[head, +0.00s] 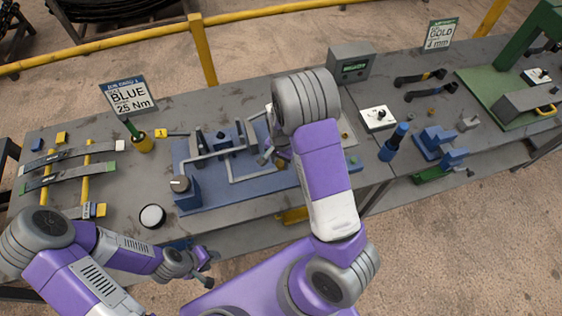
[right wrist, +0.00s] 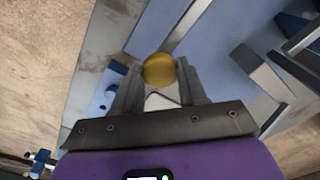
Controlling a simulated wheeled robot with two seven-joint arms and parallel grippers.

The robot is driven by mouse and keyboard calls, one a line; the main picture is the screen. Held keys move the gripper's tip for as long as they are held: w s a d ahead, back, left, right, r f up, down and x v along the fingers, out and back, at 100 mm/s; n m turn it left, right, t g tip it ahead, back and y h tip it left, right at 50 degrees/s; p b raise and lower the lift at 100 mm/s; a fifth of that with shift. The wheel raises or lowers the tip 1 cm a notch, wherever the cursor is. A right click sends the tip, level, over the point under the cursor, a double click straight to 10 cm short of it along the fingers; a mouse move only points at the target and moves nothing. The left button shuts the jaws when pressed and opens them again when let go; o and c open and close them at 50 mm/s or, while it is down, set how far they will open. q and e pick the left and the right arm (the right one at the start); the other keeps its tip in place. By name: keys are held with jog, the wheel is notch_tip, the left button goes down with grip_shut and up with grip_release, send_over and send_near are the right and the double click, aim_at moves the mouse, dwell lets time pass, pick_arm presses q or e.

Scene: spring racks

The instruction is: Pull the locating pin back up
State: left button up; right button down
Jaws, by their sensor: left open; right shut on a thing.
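The locating pin's round gold knob (right wrist: 159,70) shows between my fingertips in the right wrist view. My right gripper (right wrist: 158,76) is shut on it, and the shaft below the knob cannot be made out. In the head view my right gripper (head: 272,156) is over the right part of the blue fixture (head: 238,184), partly covered by my own arm, and the knob cannot be picked out there. How high the pin sits cannot be told. My left gripper (head: 205,262) is open and empty, in front of the bench's near edge.
A round white-topped puck (head: 152,216) and leaf springs (head: 70,175) lie to the left. A "BLUE 25 Nm" sign (head: 129,97) stands behind.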

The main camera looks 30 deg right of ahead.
jog(key=shift+w+r+p, duration=0.1)
jog(key=shift+r+p, duration=0.2)
jog(key=shift+r, duration=0.65)
pick_arm(q)
jog(key=shift+w+r, duration=0.1)
jog(key=shift+r, duration=0.5)
pick_arm(e)
jog(key=c, duration=0.6)
grip_release()
jog(key=shift+f, duration=0.1)
pick_arm(q)
jog(key=shift+r, duration=0.2)
pick_arm(e)
notch_tip(320, 180, up, 8)
jog(key=shift+f, duration=0.2)
